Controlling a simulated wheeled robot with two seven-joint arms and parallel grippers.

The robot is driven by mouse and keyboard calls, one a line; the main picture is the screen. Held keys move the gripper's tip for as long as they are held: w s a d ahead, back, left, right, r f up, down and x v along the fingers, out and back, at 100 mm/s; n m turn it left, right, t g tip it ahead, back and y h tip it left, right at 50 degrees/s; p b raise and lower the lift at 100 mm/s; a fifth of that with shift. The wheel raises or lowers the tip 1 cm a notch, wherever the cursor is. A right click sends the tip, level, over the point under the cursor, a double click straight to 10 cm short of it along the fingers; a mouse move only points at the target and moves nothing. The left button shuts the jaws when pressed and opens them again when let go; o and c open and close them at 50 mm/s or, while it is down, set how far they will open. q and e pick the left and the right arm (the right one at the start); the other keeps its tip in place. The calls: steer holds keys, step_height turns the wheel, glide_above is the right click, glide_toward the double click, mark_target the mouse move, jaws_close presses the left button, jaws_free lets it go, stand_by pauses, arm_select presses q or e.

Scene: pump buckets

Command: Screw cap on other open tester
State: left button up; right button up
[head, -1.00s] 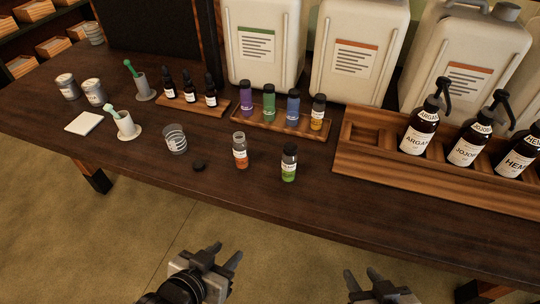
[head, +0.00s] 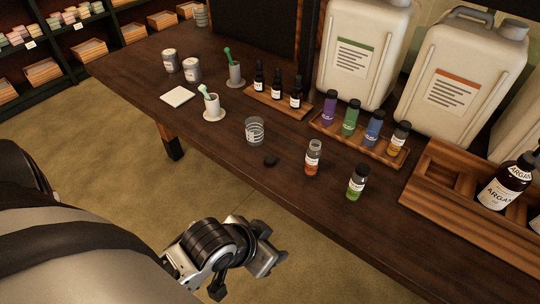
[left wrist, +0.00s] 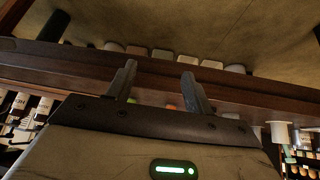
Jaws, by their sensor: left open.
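The open tester, a clear bottle with an orange label (head: 313,158), stands uncapped near the front of the table. A loose black cap (head: 270,160) lies on the table to its left. Another tester with a green label and black cap (head: 356,182) stands to its right. My left gripper (head: 248,278) is open and empty, in front of the table edge and apart from the bottles. In the left wrist view its two fingers (left wrist: 158,88) are spread with nothing between them. My right gripper is not in view.
A glass (head: 255,131) stands left of the cap. Behind is a wooden tray (head: 345,145) of capped bottles, and a dropper-bottle tray (head: 262,97). A white mortar (head: 213,106), tins (head: 192,69) and a white pad (head: 177,96) are at left. A wooden pump rack (head: 440,210) is at right.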

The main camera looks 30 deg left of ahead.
arm_select(q)
steer(key=w+d+r+g+p, duration=0.1)
steer(key=w+r+g, duration=0.2)
steer(key=w+r, duration=0.6)
steer(key=w+a+r+n+y, duration=0.1)
steer(key=w+a+r+n, duration=0.2)
steer(key=a, duration=0.3)
steer(key=w+a+r+n+y, duration=0.1)
steer(key=w+a+r+n, duration=0.2)
steer(key=a, duration=0.3)
steer(key=shift+w+a+r+g+y, duration=0.35)
steer(key=shift+w+r+g+y, duration=0.05)
steer(key=shift+w, duration=0.05)
glide_above(270, 161)
steer(key=s, duration=0.1)
step_height(270, 161, down, 10)
steer(key=shift+f+b, duration=0.2)
steer(key=shift+b, duration=0.2)
steer(key=shift+f, duration=0.1)
